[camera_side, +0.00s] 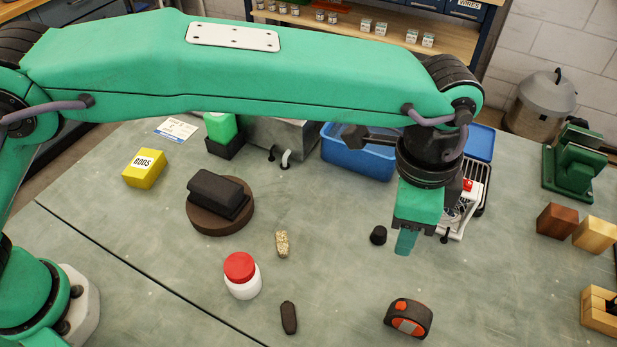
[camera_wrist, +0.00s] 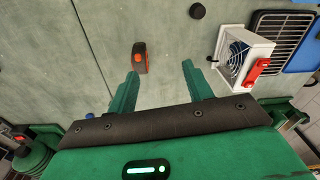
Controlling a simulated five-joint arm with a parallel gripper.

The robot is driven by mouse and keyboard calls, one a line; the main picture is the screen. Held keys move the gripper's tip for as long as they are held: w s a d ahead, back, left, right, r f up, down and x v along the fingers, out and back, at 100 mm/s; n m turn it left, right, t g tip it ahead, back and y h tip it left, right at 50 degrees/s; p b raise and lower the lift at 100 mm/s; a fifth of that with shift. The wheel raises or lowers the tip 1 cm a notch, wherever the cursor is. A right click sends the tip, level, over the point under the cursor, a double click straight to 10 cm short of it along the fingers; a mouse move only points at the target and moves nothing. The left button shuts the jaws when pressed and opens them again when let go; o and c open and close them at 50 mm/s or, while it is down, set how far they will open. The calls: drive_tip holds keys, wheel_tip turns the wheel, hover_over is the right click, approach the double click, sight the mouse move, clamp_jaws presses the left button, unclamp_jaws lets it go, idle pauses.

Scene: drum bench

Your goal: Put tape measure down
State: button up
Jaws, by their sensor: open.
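The tape measure (camera_side: 408,318) is dark with orange parts and rests on the bench at the front right in the side view. In the wrist view the tape measure (camera_wrist: 140,58) lies beyond my fingertips, a little left of the gap between them. My gripper (camera_side: 406,243) points down above the bench, behind the tape measure and apart from it. In the wrist view my gripper (camera_wrist: 160,70) shows two green fingers spread apart with nothing between them.
A small black knob-like piece (camera_side: 378,235) stands beside my gripper. A white fan unit (camera_wrist: 243,58) with a red part is to the right. A white jar with a red lid (camera_side: 242,276) and a dark slim object (camera_side: 289,317) lie left. Bench around the tape measure is clear.

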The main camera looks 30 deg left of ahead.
drive_tip(key=w+a+r+n+t, duration=0.1)
drive_tip(key=a+r+n, duration=0.25)
drive_tip(key=a, duration=0.65)
drive_tip(key=w+a+r+n+h, duration=0.15)
drive_tip(key=a+r, duration=0.25)
drive_tip(key=a, duration=0.5)
drive_tip(key=w+a+r+n+t+y, duration=0.1)
drive_tip(key=a+r+n, duration=0.25)
drive_tip(key=a, duration=0.65)
drive_tip(key=s+a+f+n+t, duration=0.1)
drive_tip(key=s+a+f+n, duration=0.1)
drive_tip(key=s+a, duration=0.5)
drive_tip(key=s+a+f+n+t, duration=0.2)
drive_tip(key=s+a+n, duration=0.3)
drive_tip(key=a, duration=0.8)
drive_tip(key=shift+s+f+y, duration=0.25)
drive_tip(key=shift+s+y, duration=0.2)
drive_tip(key=shift+s, duration=0.75)
